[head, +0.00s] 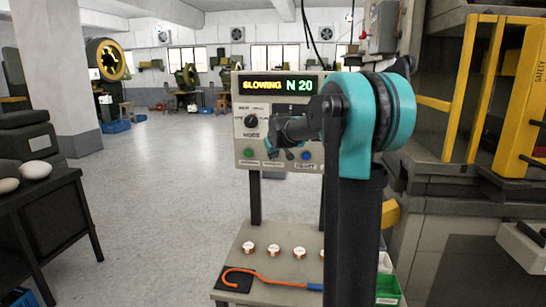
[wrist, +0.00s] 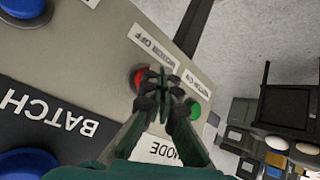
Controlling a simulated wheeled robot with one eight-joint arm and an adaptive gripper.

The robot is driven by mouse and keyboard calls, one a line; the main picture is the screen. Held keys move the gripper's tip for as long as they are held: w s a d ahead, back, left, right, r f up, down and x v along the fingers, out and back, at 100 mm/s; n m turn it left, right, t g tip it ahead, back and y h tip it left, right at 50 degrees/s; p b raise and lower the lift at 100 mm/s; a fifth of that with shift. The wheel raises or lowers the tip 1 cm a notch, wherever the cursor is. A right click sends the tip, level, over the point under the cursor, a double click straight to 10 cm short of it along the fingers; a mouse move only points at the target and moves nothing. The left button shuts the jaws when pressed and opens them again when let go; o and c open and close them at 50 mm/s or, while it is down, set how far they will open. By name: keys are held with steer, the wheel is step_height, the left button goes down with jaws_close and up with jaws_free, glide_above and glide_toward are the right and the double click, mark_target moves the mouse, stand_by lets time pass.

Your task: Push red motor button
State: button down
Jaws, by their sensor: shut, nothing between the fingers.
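The control panel (head: 246,137) stands in the middle of the head view, with a lit display (head: 278,86) reading "SLOWING N 20". The red motor button (wrist: 139,74) shows in the wrist view beside a label ending in "OFF". My gripper (wrist: 164,74) is shut and empty, with its fingertips overlapping the right side of the red button. I cannot tell whether they touch it. In the head view my gripper (head: 273,153) is in front of the panel's lower middle and hides the red button there.
A green button (wrist: 195,111) is close to the red one. Blue buttons (wrist: 25,165) are farther along the panel. A small table (head: 236,260) below holds several round pieces and an orange hook (head: 262,277). A yellow-framed machine (head: 462,90) is at right. Open floor lies left.

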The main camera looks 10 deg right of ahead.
steer(key=shift+s+a, duration=0.15)
steer(key=shift+s, duration=0.35)
steer(key=s, duration=0.1)
steer(key=s+a, duration=0.1)
steer(key=s, duration=0.2)
steer(key=shift+s+a, duration=0.25)
steer(key=shift+s, duration=0.1)
stand_by(0.5)
steer(key=s+d+f+m+g, duration=0.1)
steer(key=s+f, duration=0.7)
steer(key=s, duration=0.5)
steer(key=s+d+f+m+g, duration=0.1)
steer(key=s+d+f+g, duration=0.1)
steer(key=s+f, duration=0.7)
steer(key=s+d+f+m+g, duration=0.1)
steer(key=s+f+g, duration=0.1)
steer(key=s+f, duration=0.7)
steer(key=s, duration=0.8)
steer(key=shift+s+d+f+m, duration=0.2)
steer(key=shift+s+m, duration=0.1)
steer(key=shift+m, duration=0.1)
steer(key=shift+d, duration=0.1)
